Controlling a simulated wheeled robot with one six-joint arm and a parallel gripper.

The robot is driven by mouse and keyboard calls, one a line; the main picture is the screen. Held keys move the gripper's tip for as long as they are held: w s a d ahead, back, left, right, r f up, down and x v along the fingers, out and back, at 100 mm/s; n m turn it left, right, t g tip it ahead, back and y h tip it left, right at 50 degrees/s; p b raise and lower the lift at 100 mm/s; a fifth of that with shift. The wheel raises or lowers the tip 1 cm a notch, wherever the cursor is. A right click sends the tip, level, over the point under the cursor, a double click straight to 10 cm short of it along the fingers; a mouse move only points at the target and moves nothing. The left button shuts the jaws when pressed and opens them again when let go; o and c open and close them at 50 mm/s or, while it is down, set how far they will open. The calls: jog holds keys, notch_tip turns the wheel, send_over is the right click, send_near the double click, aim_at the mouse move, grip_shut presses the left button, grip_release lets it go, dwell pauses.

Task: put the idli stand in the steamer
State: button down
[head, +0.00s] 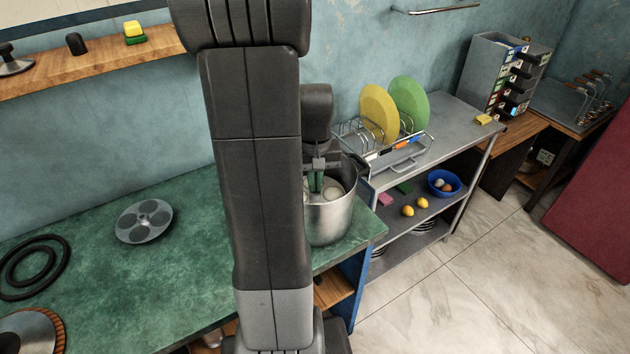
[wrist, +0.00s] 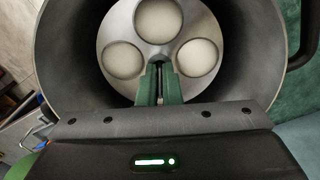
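The steamer (head: 330,222) is a tall metal pot on the right end of the green counter. The idli stand (wrist: 160,47), a round metal plate with white idlis, is inside the steamer's wall (wrist: 75,50) in the wrist view, below the rim. In the head view, the stand (head: 333,194) shows just inside the pot's mouth. My gripper (head: 316,182) points down into the pot. Its green fingers (wrist: 160,85) are closed around the stand's thin central post. The stand's underside is hidden, so I cannot tell whether it rests on the bottom.
A metal plate with round hollows (head: 145,220) lies on the counter (head: 100,275). Black rings (head: 35,267) lie at its left. A dish rack (head: 398,150) with yellow and green plates stands on the shelf unit right of the pot, above a blue bowl (head: 443,182) and lemons.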

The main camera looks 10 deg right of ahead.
jog(key=c, duration=1.6)
grip_release()
jog(key=shift+f, duration=0.1)
notch_tip(320, 180, up, 12)
